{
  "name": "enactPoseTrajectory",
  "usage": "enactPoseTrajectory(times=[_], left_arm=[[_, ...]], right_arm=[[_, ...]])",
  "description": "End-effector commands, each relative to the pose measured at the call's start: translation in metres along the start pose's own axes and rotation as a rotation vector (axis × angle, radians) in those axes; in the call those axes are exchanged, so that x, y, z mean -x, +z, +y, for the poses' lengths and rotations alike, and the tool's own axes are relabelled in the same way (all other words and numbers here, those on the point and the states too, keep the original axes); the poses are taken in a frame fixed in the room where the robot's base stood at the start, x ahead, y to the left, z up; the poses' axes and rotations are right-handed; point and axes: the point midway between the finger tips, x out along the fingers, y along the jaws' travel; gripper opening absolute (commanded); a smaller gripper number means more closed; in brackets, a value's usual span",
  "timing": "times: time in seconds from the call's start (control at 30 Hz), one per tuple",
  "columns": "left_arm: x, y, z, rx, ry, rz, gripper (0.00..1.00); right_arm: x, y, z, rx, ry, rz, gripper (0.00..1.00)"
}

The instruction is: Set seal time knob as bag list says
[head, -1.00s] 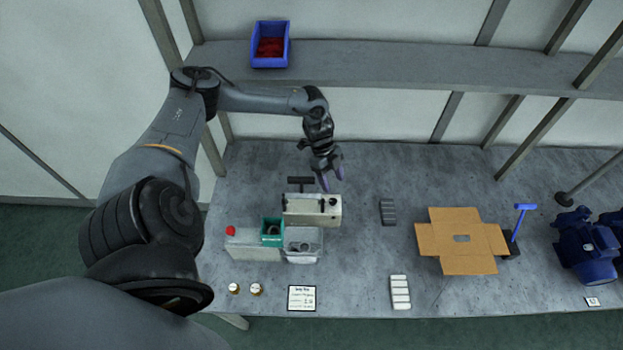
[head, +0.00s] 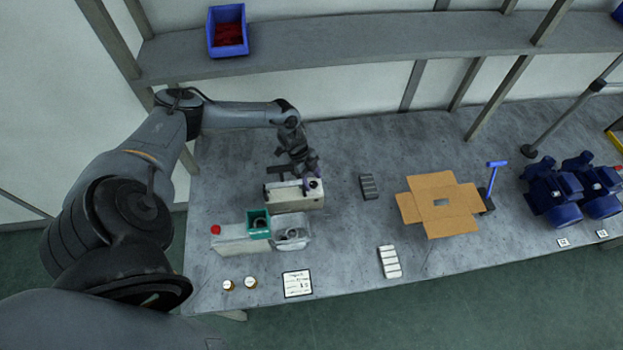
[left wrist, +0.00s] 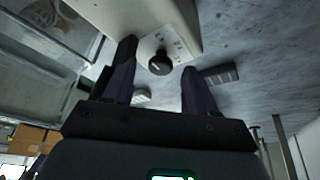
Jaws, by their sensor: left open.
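The bag sealer (head: 283,197) is a cream box with a dark bar, standing on the grey bench. Its seal time knob (left wrist: 160,64) is black and round with a pale pointer line, on a pale dial plate with small marks in the left wrist view. My left gripper (head: 313,183) is at the sealer's right end in the head view. Its fingers (left wrist: 152,85) are open, with the knob showing between and a little beyond them; I cannot tell if they touch it. The bag list (head: 298,284) is a white card at the bench front; its writing is too small to read. My right gripper is not in view.
An open cardboard box (head: 420,207) and blue pumps (head: 560,193) are to the right.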

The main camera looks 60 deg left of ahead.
Motion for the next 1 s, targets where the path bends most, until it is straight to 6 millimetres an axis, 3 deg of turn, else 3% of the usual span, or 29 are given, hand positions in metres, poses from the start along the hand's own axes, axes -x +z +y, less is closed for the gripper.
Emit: enactPoseTrajectory(times=[0.4,0.77,1.0], left_arm=[[-0.007,-0.0002,-0.0001,0.0,-0.001,0.0,0.57],[-0.0068,-0.0001,0.0,0.0,0.0,0.0,0.03],[-0.008,0.0001,-0.0007,-0.019,0.007,0.0,0.01]], right_arm=[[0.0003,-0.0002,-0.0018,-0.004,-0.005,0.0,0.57],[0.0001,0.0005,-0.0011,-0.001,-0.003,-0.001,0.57],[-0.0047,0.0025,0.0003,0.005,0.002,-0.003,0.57]])
